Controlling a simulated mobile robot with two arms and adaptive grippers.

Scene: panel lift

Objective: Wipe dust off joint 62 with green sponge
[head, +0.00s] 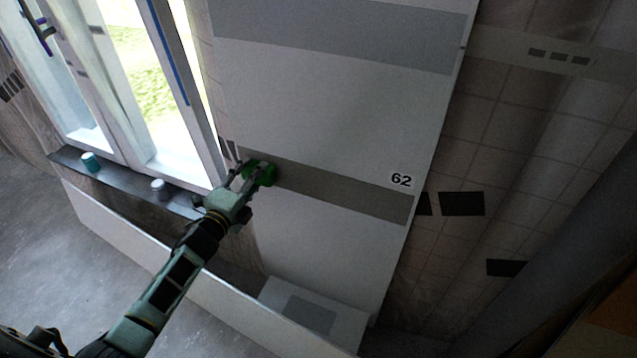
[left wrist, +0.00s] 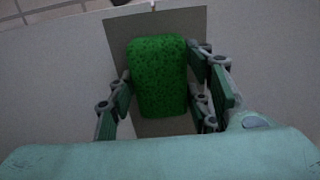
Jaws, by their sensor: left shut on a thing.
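The green sponge (head: 265,173) is held in my left gripper (head: 252,172) at the left end of the grey-brown joint band (head: 340,193) on the white panel. The label 62 (head: 401,180) sits just above the right part of this band. In the left wrist view the sponge (left wrist: 158,76) is upright between the fingers of the left gripper (left wrist: 165,95), in front of the darker strip (left wrist: 189,25). I cannot tell whether the sponge touches the panel. Separate dust marks cannot be made out. My right gripper is not in view.
A window with white frames (head: 150,90) stands at the left. Its dark sill (head: 130,185) holds a teal cup (head: 90,161) and a pale cup (head: 158,187). A long white board (head: 140,243) runs low across the floor side. A tiled wall (head: 520,130) lies right of the panel.

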